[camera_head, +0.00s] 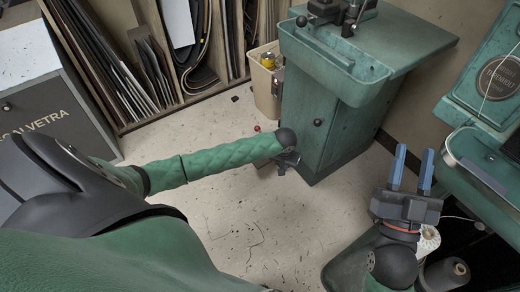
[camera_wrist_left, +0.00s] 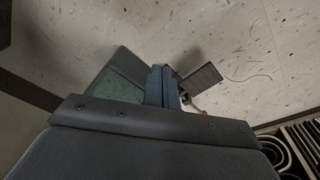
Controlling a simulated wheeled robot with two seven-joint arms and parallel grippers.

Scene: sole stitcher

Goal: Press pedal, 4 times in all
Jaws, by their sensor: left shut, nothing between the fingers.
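The pedal appears to be the dark ribbed plate (camera_wrist_left: 203,76) in the left wrist view, just right of the fingertips. I cannot tell whether they touch or whether it is pressed down. My left gripper (camera_wrist_left: 161,80) is shut and empty, its blue-grey fingers together. In the head view my left arm reaches across to the foot of the green cabinet (camera_head: 335,125), with the left gripper (camera_head: 288,160) small and dark there. The pedal is not clearly seen in that view. My right gripper (camera_head: 411,170) is open and empty, fingers up, at the right.
A small red knob (camera_head: 257,128) shows beside my left arm. A beige bin (camera_head: 264,92) stands left of the cabinet. Upright sheets fill a rack (camera_head: 150,65) behind. A green machine (camera_head: 490,160) and a thread cone (camera_head: 445,272) are at the right. The speckled floor (camera_head: 255,215) is mostly clear.

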